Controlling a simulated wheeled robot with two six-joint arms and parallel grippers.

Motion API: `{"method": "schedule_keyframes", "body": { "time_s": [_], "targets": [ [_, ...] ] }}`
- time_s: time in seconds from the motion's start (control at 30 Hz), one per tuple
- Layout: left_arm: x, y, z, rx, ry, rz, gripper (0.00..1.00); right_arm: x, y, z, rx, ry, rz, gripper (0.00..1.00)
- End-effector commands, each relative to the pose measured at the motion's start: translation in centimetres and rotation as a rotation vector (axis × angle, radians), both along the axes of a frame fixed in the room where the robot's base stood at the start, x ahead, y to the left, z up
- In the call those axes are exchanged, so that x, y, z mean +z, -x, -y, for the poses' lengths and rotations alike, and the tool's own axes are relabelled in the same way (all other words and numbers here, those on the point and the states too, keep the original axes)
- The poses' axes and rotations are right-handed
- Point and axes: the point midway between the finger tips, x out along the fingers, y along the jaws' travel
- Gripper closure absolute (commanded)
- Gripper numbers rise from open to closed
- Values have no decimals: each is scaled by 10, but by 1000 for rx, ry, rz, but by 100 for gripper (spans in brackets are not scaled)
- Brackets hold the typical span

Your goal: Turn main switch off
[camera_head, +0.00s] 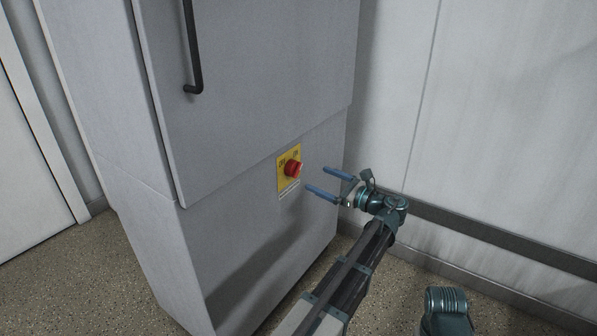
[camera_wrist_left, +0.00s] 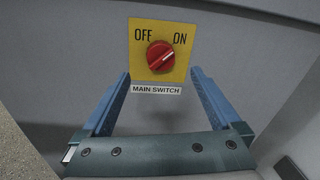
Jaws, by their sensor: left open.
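The main switch is a red rotary knob (camera_head: 292,168) on a yellow plate (camera_head: 282,180) on the lower front of a grey cabinet. In the left wrist view the knob (camera_wrist_left: 161,56) has its white mark pointing up and right, toward ON. OFF is printed at the upper left, and a MAIN SWITCH label (camera_wrist_left: 156,90) sits below. My left gripper (camera_head: 316,180) is open and empty, its two blue fingers pointing at the cabinet just right of the knob. In the wrist view the fingers flank the plate's lower part, apart from the knob. My right gripper is not in view.
The grey cabinet (camera_head: 245,240) has an upper door with a black handle (camera_head: 194,60). A pale wall with a dark rail (camera_head: 490,232) runs along the right. A white door or panel (camera_head: 25,170) is at the left. Speckled floor (camera_head: 85,275) lies open at the left front.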

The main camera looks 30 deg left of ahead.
Motion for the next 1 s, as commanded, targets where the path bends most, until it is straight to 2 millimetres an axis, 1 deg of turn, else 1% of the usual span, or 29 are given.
{"method": "schedule_keyframes", "body": {
  "time_s": [0.03,0.2,0.3,0.43,0.63,0.93,0.97,1.0],
  "targets": [
    [0,-1,-12,3,1,0,3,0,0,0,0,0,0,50],
    [0,-7,-45,3,1,0,3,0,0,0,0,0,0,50],
    [0,-9,-62,2,1,1,3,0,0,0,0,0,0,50],
    [0,-12,-78,2,1,1,3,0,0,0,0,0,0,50],
    [0,-13,-90,0,1,1,3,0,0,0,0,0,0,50],
    [0,-14,-92,0,1,1,3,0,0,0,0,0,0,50],
    [0,-14,-92,0,1,1,4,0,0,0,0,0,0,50],
    [0,-14,-92,0,1,1,12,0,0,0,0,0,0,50]
  ]
}}
